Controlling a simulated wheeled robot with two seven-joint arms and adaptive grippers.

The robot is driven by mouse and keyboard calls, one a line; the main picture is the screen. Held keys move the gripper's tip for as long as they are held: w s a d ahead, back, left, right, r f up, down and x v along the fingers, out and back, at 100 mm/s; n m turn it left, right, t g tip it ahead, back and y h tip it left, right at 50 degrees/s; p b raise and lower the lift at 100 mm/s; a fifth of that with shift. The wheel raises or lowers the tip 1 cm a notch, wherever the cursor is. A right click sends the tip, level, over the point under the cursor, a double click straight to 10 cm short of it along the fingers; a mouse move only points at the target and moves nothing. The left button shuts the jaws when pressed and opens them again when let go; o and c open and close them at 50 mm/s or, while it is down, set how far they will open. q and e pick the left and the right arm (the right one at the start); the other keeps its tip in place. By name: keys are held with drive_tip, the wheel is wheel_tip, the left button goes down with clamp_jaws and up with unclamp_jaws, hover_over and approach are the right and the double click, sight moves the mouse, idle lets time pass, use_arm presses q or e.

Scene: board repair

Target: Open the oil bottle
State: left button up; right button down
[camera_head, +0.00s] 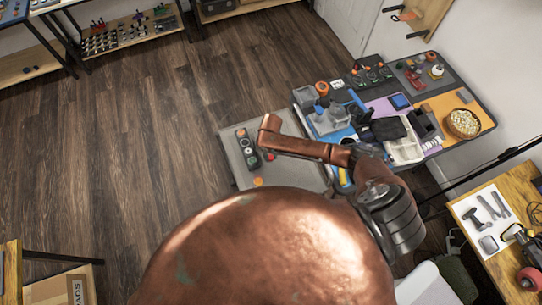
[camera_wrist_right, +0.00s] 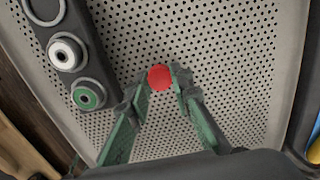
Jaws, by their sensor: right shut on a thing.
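My right gripper (camera_wrist_right: 160,80) shows in the right wrist view with its green fingers closed on a small round red piece (camera_wrist_right: 159,77). The red piece looks like a cap seen from above. Any bottle body under it is hidden, so I cannot tell whether it sits on one. In the head view my right gripper (camera_head: 267,153) is small and partly hidden at the end of my copper arm, beside the red spot. No oil bottle can be made out clearly. My left gripper is in neither view.
A grey perforated surface (camera_wrist_right: 225,65) lies below the gripper. A dark button panel (camera_head: 245,145) stands beside it, with white and green buttons (camera_wrist_right: 88,95). An orange piece (camera_head: 257,181) is near. A cluttered bench (camera_head: 465,85) is at the right; open floor lies left.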

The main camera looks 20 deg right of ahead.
sight(271, 157)
drive_tip(key=shift+f, duration=0.25)
drive_tip(key=shift+f, duration=0.15)
drive_tip(key=c, duration=1.7)
unclamp_jaws()
drive_tip(key=shift+c, duration=0.2)
wheel_tip(271, 157, up, 12)
drive_tip(key=shift+r, duration=0.2)
